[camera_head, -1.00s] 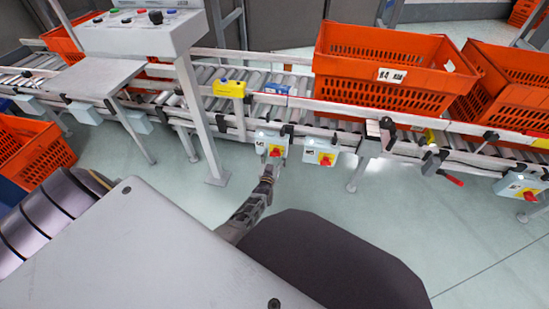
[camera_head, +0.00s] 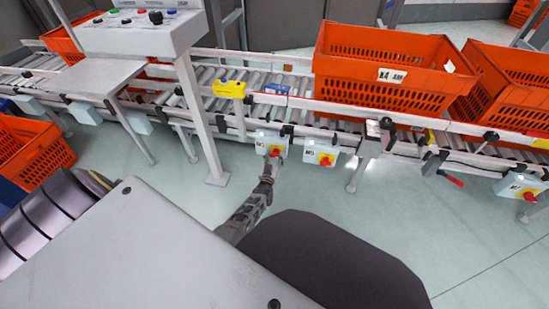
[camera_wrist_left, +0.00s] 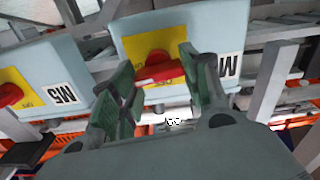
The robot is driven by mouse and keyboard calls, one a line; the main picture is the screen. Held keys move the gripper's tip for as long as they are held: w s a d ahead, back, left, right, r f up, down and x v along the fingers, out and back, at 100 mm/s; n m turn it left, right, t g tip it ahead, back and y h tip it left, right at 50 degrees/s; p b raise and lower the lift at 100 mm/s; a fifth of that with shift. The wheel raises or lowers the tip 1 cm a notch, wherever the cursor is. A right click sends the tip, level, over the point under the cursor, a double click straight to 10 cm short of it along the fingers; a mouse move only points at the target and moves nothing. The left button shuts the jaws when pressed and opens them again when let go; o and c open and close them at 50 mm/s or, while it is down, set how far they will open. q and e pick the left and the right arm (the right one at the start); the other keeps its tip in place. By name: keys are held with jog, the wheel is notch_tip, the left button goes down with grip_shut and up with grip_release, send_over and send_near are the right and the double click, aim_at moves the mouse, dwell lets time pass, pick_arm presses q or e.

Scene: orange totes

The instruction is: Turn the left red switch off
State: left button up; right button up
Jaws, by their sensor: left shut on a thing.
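The left red switch (camera_head: 275,153) sits on a yellow plate on the front of a pale grey-blue box (camera_head: 270,138) under the conveyor rail. In the left wrist view the red switch (camera_wrist_left: 162,70) lies between the two green-padded fingers of my left gripper (camera_wrist_left: 160,80). My left gripper (camera_head: 270,167) also shows in the head view, reaching up to the box from below and shut on the switch. Its fingers hide part of the switch. My right gripper is in neither view.
A second box marked M5 (camera_head: 320,151) with its own red switch is close on the right; it shows at the left in the wrist view (camera_wrist_left: 45,85). The roller conveyor (camera_head: 290,85) with orange totes (camera_head: 385,55) stands above. Floor below is clear.

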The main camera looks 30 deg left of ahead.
pick_arm(q)
jog(key=n, duration=0.4)
jog(key=shift+a+n, duration=0.1)
jog(key=shift+n, duration=0.2)
jog(key=n+b, duration=0.1)
jog(key=n, duration=0.2)
jog(key=shift+s+f, duration=0.1)
jog(key=shift+f, duration=0.05)
jog(key=shift+a+f+n+b, duration=0.1)
jog(key=shift+n+b, duration=0.6)
jog(key=shift+n, duration=1.6)
jog(key=shift+a+f+n+b, duration=0.1)
jog(key=shift+n+b, duration=0.6)
jog(key=shift+n, duration=1.6)
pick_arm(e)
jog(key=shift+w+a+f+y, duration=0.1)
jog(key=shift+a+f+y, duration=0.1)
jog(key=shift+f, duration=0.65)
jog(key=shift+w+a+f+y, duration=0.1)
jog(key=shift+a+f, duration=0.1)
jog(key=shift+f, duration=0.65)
pick_arm(q)
jog(key=o, duration=1)
jog(key=shift+r, duration=0.1)
jog(key=shift+s+d, duration=0.1)
jog(key=shift+s, duration=0.05)
